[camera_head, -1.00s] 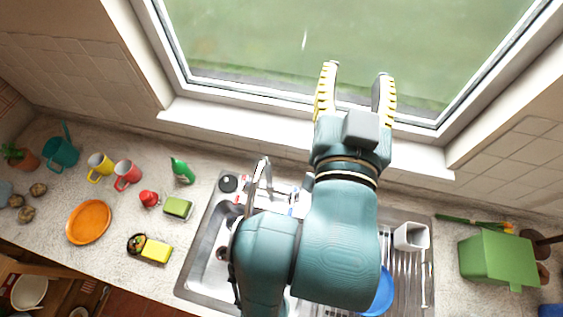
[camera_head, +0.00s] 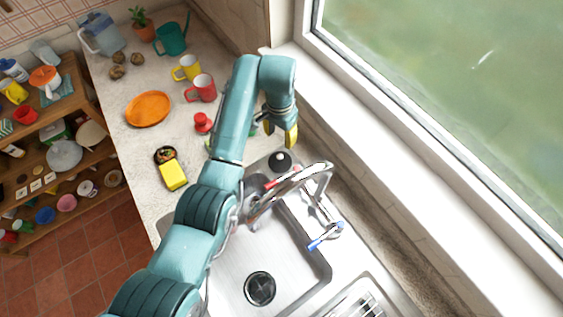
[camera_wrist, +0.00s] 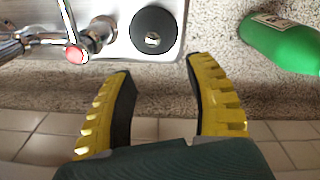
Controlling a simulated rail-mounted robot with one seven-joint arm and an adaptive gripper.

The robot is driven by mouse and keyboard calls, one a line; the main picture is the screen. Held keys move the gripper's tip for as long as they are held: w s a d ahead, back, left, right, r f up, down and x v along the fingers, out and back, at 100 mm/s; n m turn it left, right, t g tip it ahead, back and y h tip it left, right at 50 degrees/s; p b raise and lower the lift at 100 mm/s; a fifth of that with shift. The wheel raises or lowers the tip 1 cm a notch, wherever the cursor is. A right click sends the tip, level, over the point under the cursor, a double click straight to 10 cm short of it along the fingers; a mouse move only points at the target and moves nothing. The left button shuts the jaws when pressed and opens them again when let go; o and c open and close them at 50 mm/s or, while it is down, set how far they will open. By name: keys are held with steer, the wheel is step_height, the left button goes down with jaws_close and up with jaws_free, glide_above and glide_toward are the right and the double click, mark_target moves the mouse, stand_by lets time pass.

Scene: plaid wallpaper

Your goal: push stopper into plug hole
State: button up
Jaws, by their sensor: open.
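The black round stopper (camera_head: 280,160), with a small pale centre, sits on the sink's steel rim at the back corner behind the tap. It also shows in the wrist view (camera_wrist: 153,30), just beyond my fingertips and roughly centred between them. The dark plug hole (camera_head: 260,288) is in the floor of the sink basin (camera_head: 226,270) and looks uncovered. My gripper (camera_head: 290,138) points down close to the stopper. In the wrist view my gripper (camera_wrist: 159,66) has its yellow-padded fingers apart with nothing between them.
The tap (camera_head: 300,178) stands close beside the stopper, with a blue-marked handle (camera_head: 325,237) and a red-marked one (camera_wrist: 76,54). A green bottle (camera_wrist: 285,42) lies to the right in the wrist view.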

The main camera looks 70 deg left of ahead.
mark_target(280, 156)
step_height(280, 156, down, 5)
steer(key=shift+w+f, duration=0.1)
steer(key=f, duration=0.1)
steer(key=d+f, duration=0.1)
steer(key=f, duration=0.2)
steer(key=shift+s+d+f, duration=0.25)
steer(key=shift+s+f, duration=0.05)
steer(key=shift+s, duration=0.05)
steer(key=shift+a+f, duration=0.1)
steer(key=shift+f, duration=0.35)
jaws_close()
